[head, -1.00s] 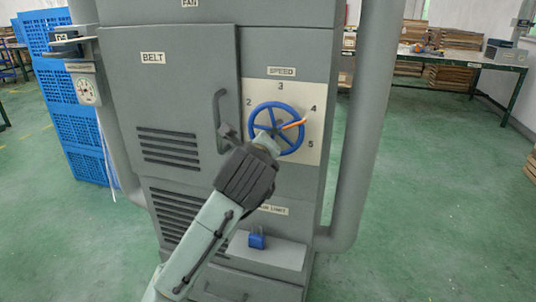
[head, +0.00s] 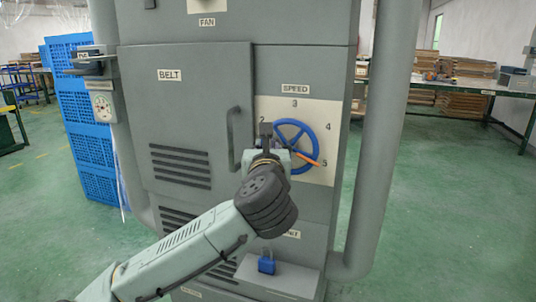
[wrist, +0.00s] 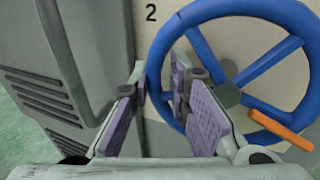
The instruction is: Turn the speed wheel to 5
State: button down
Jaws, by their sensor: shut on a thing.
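The blue speed wheel (head: 309,133) is on a pale panel (head: 328,104) of the grey machine, with 2, 3, 4 and 5 around it. Its orange pointer (head: 307,159) slants down to the right, with its tip right beside the 5 (head: 325,163). My gripper (head: 272,136) is at the left side of the wheel, below the 2. In the wrist view its two padded fingers (wrist: 160,88) are on either side of the wheel's left rim (wrist: 154,72), shut on it. The pointer (wrist: 281,130) is at lower right there, and the 5 is out of view.
The belt door's handle (head: 234,140) stands out just left of my gripper. A drawer box with a blue padlock (head: 266,262) juts out below. A thick vertical pipe (head: 375,150) runs right of the panel. Blue crates (head: 90,145) stand at the left.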

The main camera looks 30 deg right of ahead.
jog(key=shift+w+a+r+m+t, duration=0.15)
jog(key=shift+w+a+m+t, duration=0.15)
jog(key=shift+m, duration=0.1)
jog(key=shift+r, duration=0.1)
jog(key=c, duration=1.7)
grip_release()
jog(key=shift+o, duration=0.2)
jog(key=shift+s+d, duration=0.1)
jog(key=shift+s, duration=0.15)
jog(key=v, duration=0.7)
